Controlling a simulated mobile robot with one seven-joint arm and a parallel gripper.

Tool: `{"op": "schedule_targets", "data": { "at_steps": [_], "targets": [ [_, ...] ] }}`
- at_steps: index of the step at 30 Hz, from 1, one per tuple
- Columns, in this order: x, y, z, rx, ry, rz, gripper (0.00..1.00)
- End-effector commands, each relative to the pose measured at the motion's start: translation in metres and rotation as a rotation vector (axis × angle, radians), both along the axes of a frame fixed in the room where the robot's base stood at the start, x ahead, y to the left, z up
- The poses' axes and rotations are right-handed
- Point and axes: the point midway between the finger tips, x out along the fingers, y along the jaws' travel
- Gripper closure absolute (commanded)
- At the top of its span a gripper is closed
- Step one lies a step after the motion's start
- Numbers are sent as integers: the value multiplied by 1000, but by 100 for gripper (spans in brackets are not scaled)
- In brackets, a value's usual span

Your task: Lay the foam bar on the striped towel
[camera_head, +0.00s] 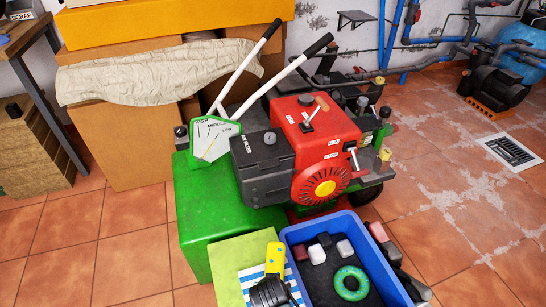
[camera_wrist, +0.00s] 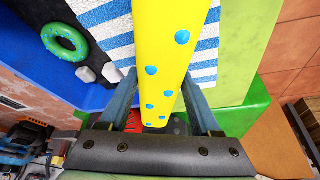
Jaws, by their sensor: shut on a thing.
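The foam bar is yellow with blue dots; it shows in the head view (camera_head: 275,257) and runs up the middle of the wrist view (camera_wrist: 165,30). My gripper (camera_wrist: 160,78) is shut on the bar, one finger on each side; in the head view my gripper (camera_head: 271,279) is at the bottom edge. The blue-and-white striped towel lies behind and beneath the bar in the wrist view (camera_wrist: 206,48), showing on both sides of it. In the head view the towel (camera_head: 249,279) is partly hidden by the bar and gripper. I cannot tell whether the bar touches it.
The towel lies on a light green surface (camera_head: 240,254) beside a larger green block (camera_head: 196,215). A blue crate (camera_head: 378,256) right of the towel holds a green ring (camera_head: 351,283) and several small blocks. A red and black machine (camera_head: 320,150) stands behind.

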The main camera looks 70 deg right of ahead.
Motion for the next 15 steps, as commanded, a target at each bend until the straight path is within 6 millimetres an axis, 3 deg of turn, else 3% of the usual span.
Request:
{"op": "schedule_targets", "data": {
  "at_steps": [11,12,15],
  "targets": [
    [0,0,-7,-1,0,1,90],
    [0,0,-8,-1,0,0,34],
    [0,0,-7,-1,0,0,16]
  ]
}}
